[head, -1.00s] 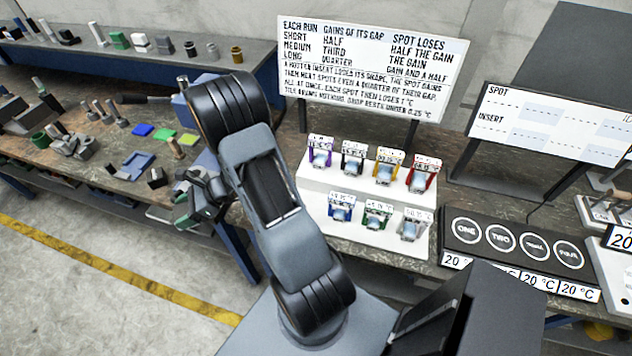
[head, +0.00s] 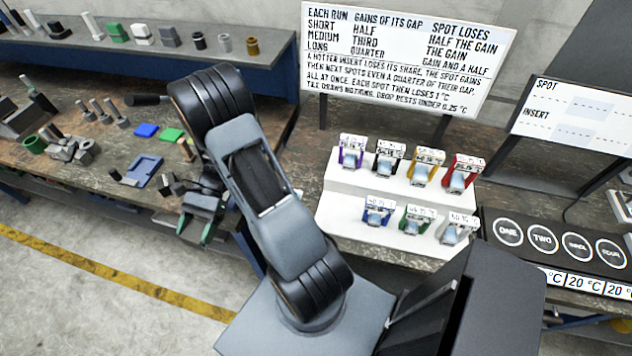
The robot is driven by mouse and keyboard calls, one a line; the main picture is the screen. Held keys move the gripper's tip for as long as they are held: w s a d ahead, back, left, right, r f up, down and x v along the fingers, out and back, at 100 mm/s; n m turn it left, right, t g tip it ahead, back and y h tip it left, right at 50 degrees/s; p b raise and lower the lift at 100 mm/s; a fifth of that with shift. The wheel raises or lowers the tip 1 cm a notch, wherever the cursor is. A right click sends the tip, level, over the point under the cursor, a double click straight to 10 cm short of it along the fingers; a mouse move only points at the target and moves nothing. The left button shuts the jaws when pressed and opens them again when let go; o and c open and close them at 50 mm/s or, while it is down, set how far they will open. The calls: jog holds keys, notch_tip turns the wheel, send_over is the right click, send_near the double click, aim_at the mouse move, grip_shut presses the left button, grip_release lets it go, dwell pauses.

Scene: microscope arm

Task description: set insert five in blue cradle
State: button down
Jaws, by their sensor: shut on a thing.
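The blue cradle (head: 378,212) stands at the left of the lower step of a white stand, with a small white label on top and a pale block-like part at its middle. The labels are too small to read surely. My gripper (head: 194,226) hangs low at the left of my arm, in front of the workbench's front edge, well left of the stand. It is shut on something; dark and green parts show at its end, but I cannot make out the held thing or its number.
Purple, black, yellow and red cradles (head: 463,174) fill the stand's (head: 335,225) upper step; green and grey ones share the lower. A plate with numbered circles (head: 510,232) lies right. The left workbench (head: 90,165) holds loose parts and a blue tray (head: 143,170).

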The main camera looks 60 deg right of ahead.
jog(key=s+d+f+n+g+h+b, duration=0.1)
jog(key=s+d+n+g+h+b, duration=0.2)
jog(key=s+d+n+g+h, duration=0.95)
jog(key=w+d+r+n+t+h+b, duration=0.3)
jog(key=w+d+r+n+t+h, duration=0.45)
jog(key=d+n+t+h, duration=0.5)
jog(key=d+f, duration=0.2)
jog(key=d, duration=0.1)
jog(key=s+d+f+n+g+p, duration=0.1)
jog(key=d+f, duration=0.2)
jog(key=d, duration=0.1)
jog(key=s+d+f+n+g+p, duration=0.1)
jog(key=d+f, duration=0.2)
jog(key=shift+s+d, duration=0.25)
jog(key=shift+d, duration=0.15)
jog(key=shift+s+d+f, duration=0.1)
jog(key=shift+d+f, duration=0.45)
jog(key=shift+f, duration=0.2)
jog(key=shift+d+f+p, duration=0.1)
jog(key=shift+f+p, duration=0.2)
jog(key=shift+f, duration=1.35)
jog(key=shift+f, duration=0.1)
